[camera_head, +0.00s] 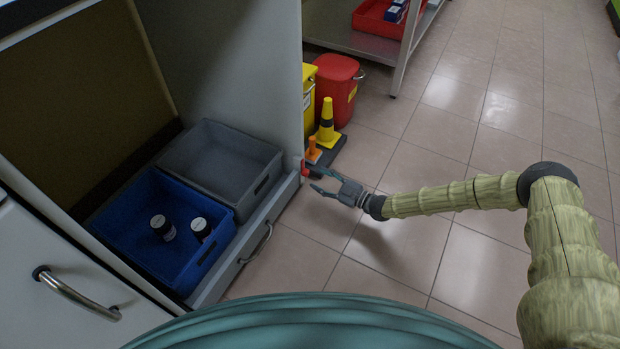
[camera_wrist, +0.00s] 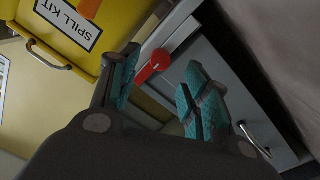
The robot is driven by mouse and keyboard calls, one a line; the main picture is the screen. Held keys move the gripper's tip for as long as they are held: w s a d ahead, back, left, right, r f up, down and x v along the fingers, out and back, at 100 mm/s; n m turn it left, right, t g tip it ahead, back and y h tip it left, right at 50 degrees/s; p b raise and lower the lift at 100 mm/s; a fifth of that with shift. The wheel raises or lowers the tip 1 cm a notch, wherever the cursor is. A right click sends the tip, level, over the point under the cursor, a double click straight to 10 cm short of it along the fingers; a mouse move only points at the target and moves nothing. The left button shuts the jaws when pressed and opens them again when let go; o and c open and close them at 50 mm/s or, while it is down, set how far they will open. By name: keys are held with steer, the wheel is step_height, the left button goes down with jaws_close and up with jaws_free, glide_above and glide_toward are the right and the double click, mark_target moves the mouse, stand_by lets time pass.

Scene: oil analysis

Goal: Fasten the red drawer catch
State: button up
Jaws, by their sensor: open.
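The red drawer catch (camera_wrist: 153,66) shows in the wrist view between and just beyond my gripper's fingers, on the corner where the drawer meets the cabinet side. It also shows in the head view as a small red piece (camera_head: 305,169) at the drawer's right end. My gripper (camera_head: 318,180) is open, with its teal fingertips (camera_wrist: 155,92) close to the catch. I cannot tell whether a finger touches it.
A small orange cone (camera_head: 313,150), a yellow cone (camera_head: 327,122) and red and yellow bins (camera_head: 337,84) stand behind the catch. The floor at right is clear.

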mark_target(308, 174)
steer(key=shift+b+x, duration=0.8)
steer(key=shift+x, duration=1.6)
jaws_close()
